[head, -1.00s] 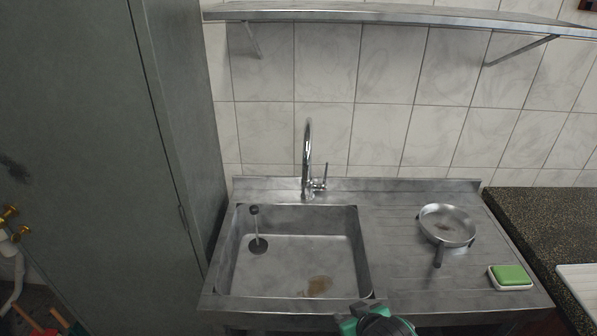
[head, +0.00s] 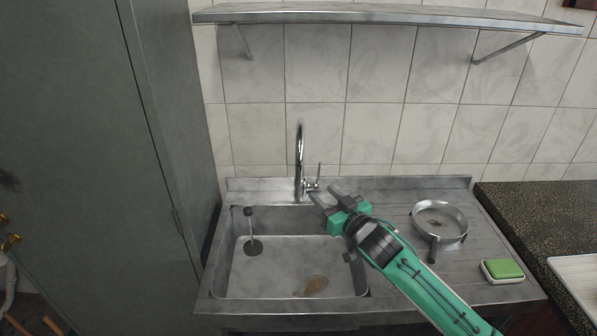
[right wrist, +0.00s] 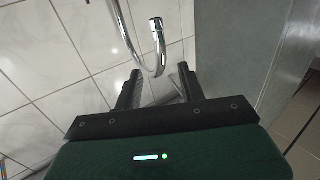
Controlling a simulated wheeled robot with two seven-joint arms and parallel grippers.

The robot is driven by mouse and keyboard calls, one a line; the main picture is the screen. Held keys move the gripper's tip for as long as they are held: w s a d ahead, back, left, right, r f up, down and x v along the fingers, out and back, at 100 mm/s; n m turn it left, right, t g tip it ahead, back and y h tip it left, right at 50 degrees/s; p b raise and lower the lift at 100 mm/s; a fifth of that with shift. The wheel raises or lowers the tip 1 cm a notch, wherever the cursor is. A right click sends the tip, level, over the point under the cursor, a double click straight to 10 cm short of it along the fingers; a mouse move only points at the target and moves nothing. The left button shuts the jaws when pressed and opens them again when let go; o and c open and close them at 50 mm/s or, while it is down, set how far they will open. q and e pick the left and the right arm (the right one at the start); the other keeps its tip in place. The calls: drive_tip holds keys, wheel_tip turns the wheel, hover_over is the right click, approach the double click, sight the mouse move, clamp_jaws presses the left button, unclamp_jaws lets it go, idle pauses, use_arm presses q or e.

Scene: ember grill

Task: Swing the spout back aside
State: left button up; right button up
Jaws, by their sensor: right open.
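The chrome tap with its tall curved spout (head: 299,150) stands at the back rim of the sink. In the head view the spout looks narrow, almost edge-on. The tap's lever (head: 318,176) rises at its right. My right gripper (head: 326,195) is open, just in front and right of the tap base. In the right wrist view the hooked spout (right wrist: 151,70) shows between and beyond the open fingers (right wrist: 159,78). I see no clear contact with it. My left gripper is out of view.
The sink basin (head: 228,275) holds a black-knobbed drain plug stick (head: 249,225) and a brown stain. On the drainboard stand a metal pan (head: 440,222) and a green sponge (head: 503,269) in a white dish. A shelf (head: 390,15) hangs above; a tall grey cabinet (head: 90,150) stands left.

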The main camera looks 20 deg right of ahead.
sight(302, 173)
drive_tip(key=p+x, duration=0.4)
drive_tip(key=x, duration=0.8)
drive_tip(key=shift+d, duration=0.1)
drive_tip(key=shift+w+a, duration=0.2)
drive_tip(key=shift+w, duration=0.35)
drive_tip(key=shift+c, duration=0.2)
clamp_jaws()
